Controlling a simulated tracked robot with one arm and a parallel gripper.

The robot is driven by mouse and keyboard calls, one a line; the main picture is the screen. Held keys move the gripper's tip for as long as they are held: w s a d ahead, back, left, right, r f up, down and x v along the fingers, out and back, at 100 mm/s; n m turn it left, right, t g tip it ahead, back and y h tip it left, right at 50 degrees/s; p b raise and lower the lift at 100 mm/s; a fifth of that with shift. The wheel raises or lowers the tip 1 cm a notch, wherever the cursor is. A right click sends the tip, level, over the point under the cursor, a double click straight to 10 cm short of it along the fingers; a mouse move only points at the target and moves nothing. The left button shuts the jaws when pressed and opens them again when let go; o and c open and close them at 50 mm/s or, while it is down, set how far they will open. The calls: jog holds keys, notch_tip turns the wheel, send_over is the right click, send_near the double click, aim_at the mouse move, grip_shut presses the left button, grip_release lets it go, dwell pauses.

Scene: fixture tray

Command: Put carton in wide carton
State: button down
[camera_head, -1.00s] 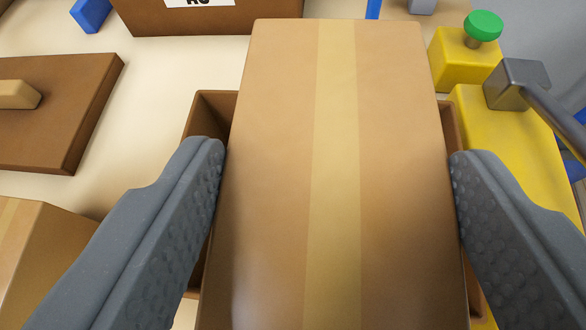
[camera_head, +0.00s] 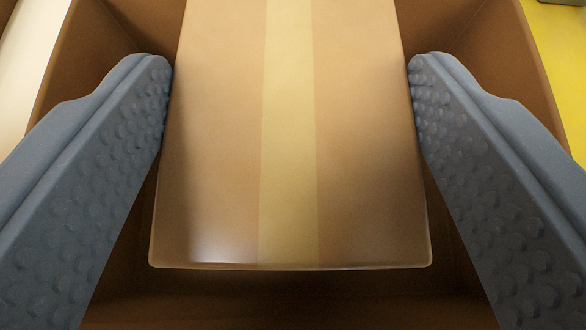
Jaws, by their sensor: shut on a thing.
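The carton (camera_head: 215,150) is a tan box with a pale tape strip down its middle. My gripper (camera_head: 290,75) is shut on it, one grey finger against each side. The wide carton (camera_head: 500,60) is a brown open box whose walls show around the held carton to the left, right and near side. The held carton and the fingertips are within its opening. The carton's far end is cut off by the top of the view. I cannot tell whether the carton touches the wide carton's floor.
A yellow surface (camera_head: 565,70) lies outside the wide carton at the right. A pale tabletop strip (camera_head: 25,85) shows at the left. There is a dark gap inside the wide carton at the near side of the held carton.

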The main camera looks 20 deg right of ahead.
notch_tip(320, 180, down, 4)
jog(key=shift+r+b, duration=0.15)
jog(key=shift+b, duration=0.65)
jog(key=shift+r, duration=0.1)
jog(key=shift+c, duration=1.6)
grip_release()
jog(key=shift+s, duration=0.1)
